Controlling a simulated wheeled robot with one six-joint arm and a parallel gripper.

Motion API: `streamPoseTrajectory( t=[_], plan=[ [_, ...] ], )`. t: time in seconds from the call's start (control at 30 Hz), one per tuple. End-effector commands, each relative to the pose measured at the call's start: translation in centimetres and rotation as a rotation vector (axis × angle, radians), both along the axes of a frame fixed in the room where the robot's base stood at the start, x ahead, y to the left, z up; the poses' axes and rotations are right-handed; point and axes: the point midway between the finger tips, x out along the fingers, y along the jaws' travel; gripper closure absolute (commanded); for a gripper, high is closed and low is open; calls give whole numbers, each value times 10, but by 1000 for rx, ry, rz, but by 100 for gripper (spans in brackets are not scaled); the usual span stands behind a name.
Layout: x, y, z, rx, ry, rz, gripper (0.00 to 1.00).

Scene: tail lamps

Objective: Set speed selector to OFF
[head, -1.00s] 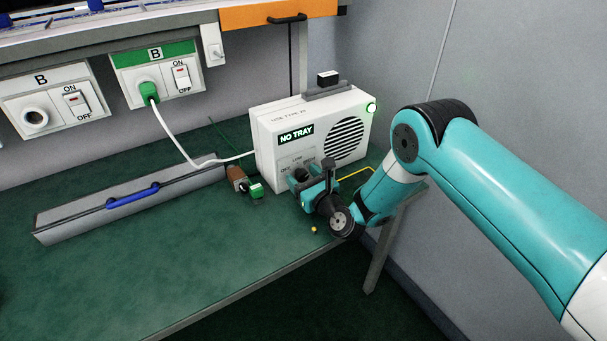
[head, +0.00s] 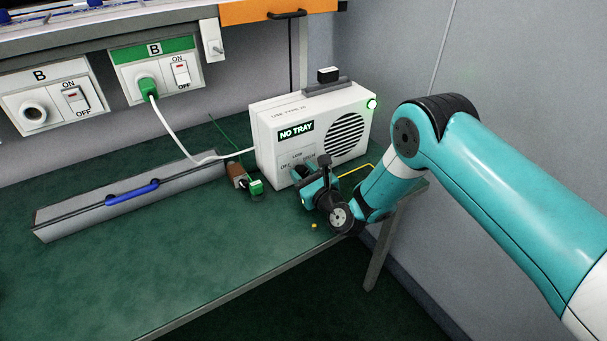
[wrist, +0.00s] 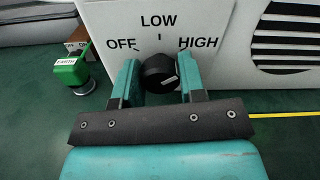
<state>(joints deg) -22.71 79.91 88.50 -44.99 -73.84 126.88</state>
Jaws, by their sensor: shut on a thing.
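The white extractor unit (head: 275,145) stands on the green bench with a lit NO TRAY sign. Its speed selector (wrist: 159,72) is a black round knob under the labels OFF, LOW and HIGH in the wrist view. A short pale mark shows on the lower right of the knob's face; I cannot tell for sure which label it points to. My gripper (wrist: 160,84) is shut on the knob, one teal finger on each side. In the head view my gripper (head: 304,178) is at the unit's lower front and hides the knob.
A green EARTH plug (head: 256,187) and a brown block (head: 237,175) lie just left of the unit. A grey case with a blue handle (head: 132,193) lies further left. A yellow strip runs on the bench to the right. The front bench is mostly clear.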

Motion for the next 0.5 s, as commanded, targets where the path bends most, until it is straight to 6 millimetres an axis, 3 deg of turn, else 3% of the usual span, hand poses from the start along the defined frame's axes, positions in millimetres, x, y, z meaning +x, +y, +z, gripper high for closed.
streamPoseTrajectory(
  t=[0.5],
  plan=[
    [0, 0, -2, -371, -252, -1, 86]
  ],
)
